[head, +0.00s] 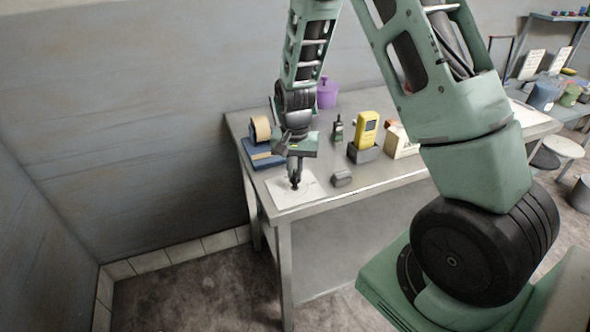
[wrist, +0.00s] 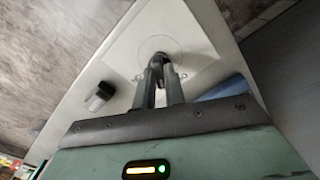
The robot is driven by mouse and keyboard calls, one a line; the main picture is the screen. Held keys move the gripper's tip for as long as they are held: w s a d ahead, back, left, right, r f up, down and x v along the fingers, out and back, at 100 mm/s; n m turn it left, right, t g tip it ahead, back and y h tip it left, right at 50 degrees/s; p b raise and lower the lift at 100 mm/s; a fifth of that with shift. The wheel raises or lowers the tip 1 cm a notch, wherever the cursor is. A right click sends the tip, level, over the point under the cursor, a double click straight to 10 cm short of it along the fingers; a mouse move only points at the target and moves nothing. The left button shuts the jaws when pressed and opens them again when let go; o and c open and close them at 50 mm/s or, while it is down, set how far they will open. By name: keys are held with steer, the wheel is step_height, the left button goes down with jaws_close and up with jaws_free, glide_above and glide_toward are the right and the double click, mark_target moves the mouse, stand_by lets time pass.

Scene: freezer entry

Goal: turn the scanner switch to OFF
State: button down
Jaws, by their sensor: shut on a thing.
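A yellow handheld device (head: 366,130), which looks like the scanner, stands upright in a dark dock (head: 362,153) on the grey table. I cannot make out its switch or its setting. My gripper (head: 295,183) points down over a white sheet (head: 308,193) near the table's left front corner, apart from the yellow device. In the wrist view the fingers (wrist: 160,68) are close together over a circle drawn on the sheet (wrist: 190,25). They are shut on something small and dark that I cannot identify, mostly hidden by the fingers.
A small grey block (head: 342,178) lies right of the sheet. A tape roll on a blue base (head: 262,158) stands at the left, a purple pot (head: 327,93) at the back. A dark green handset (head: 338,128) and a pale box (head: 402,140) flank the yellow device.

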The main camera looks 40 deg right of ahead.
mark_target(295, 172)
steer(key=n, duration=0.5)
steer(key=shift+n, duration=0.4)
stand_by(0.4)
steer(key=c, duration=1.5)
jaws_free()
steer(key=shift+o, duration=0.2)
steer(key=shift+r, duration=0.15)
step_height(295, 172, up, 17)
steer(key=b, duration=0.2)
steer(key=shift+r, duration=0.1)
